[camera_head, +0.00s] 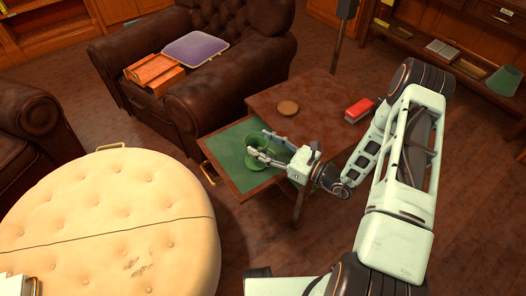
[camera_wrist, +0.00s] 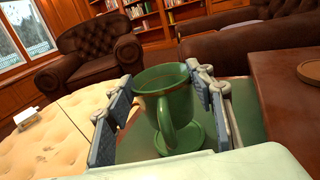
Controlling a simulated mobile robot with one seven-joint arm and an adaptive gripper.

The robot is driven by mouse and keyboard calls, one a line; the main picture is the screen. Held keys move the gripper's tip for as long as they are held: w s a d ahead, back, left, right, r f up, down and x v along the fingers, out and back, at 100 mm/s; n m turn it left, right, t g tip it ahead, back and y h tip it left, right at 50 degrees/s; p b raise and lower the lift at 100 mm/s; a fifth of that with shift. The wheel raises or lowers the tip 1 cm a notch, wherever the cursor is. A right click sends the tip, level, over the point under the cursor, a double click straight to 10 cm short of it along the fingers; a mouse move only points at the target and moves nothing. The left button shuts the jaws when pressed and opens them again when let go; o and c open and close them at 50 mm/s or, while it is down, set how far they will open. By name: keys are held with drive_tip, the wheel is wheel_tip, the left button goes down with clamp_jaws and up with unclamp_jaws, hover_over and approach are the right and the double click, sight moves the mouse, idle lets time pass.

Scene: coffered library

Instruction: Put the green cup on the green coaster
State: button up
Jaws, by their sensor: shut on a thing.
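The green cup (camera_head: 259,142) is upright over the green-lined pull-out leaf of the side table. It also shows in the wrist view (camera_wrist: 150,88), with its handle toward the camera. My gripper (camera_head: 262,144) is shut on the cup, one finger on each side of it. A round green coaster (camera_wrist: 194,138) lies directly below the cup and is partly hidden by it. Its edge also shows below the cup in the head view (camera_head: 257,165). I cannot tell whether the cup's base touches the coaster.
The pull-out leaf (camera_head: 228,148) extends left from the wooden side table (camera_head: 318,92). A brown coaster (camera_head: 288,107) and a red book (camera_head: 358,110) lie on the tabletop. A cream tufted ottoman (camera_head: 110,215) stands at front left; a leather armchair (camera_head: 215,100) stands behind.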

sight(264, 151)
drive_tip(key=shift+w+f, duration=0.1)
drive_tip(key=shift+f, duration=1.55)
drive_tip(key=shift+b, duration=0.35)
drive_tip(key=shift+f, duration=0.25)
drive_tip(key=o, duration=1.3)
drive_tip(key=shift+r, duration=0.1)
drive_tip(key=shift+c, duration=0.2)
drive_tip(key=shift+r, duration=0.1)
drive_tip(key=shift+d, duration=0.2)
drive_tip(key=p+v, duration=0.1)
drive_tip(key=v, duration=1)
drive_tip(key=shift+s+d, duration=0.25)
drive_tip(key=shift+s, duration=0.05)
